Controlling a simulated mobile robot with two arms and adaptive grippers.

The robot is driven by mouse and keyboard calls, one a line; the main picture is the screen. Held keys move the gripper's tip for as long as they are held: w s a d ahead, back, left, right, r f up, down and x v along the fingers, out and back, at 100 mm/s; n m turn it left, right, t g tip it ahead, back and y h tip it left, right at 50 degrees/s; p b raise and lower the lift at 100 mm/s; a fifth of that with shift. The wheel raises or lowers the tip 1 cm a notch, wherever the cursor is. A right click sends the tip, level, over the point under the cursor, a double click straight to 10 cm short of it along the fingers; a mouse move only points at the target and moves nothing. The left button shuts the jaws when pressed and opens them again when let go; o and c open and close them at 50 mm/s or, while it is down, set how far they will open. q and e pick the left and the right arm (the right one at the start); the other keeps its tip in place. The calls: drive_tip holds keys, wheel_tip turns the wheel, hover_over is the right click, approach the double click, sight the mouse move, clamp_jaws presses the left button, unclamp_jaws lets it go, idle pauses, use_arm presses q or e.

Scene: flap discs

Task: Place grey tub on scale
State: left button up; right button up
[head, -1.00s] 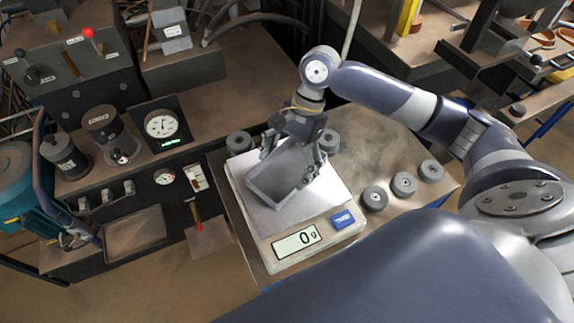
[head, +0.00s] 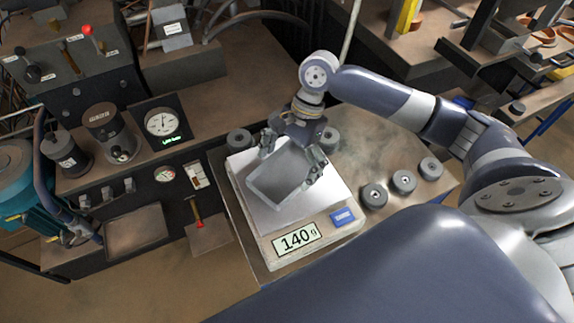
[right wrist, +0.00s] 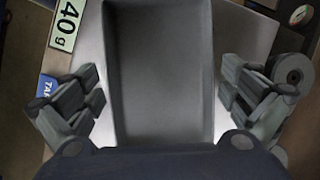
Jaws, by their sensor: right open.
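The grey tub (head: 277,176) is an empty open box resting on the silver pan of the scale (head: 315,208). The scale's display (head: 297,239) reads 140 g. My right gripper (head: 292,158) is open, with its fingers on either side of the tub near its far end. In the right wrist view the tub (right wrist: 160,75) lies between the spread fingers of my right gripper (right wrist: 160,105), with gaps at both sides. My left gripper is not in view.
Several dark grey flap discs (head: 403,182) stand on the bench around the scale, some close behind my right gripper. A machine panel with a gauge (head: 161,124) and levers stands at the left. The bench right of the scale has some clear room.

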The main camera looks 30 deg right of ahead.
drive_tip(key=b+v, duration=0.1)
drive_tip(key=v, duration=1.1)
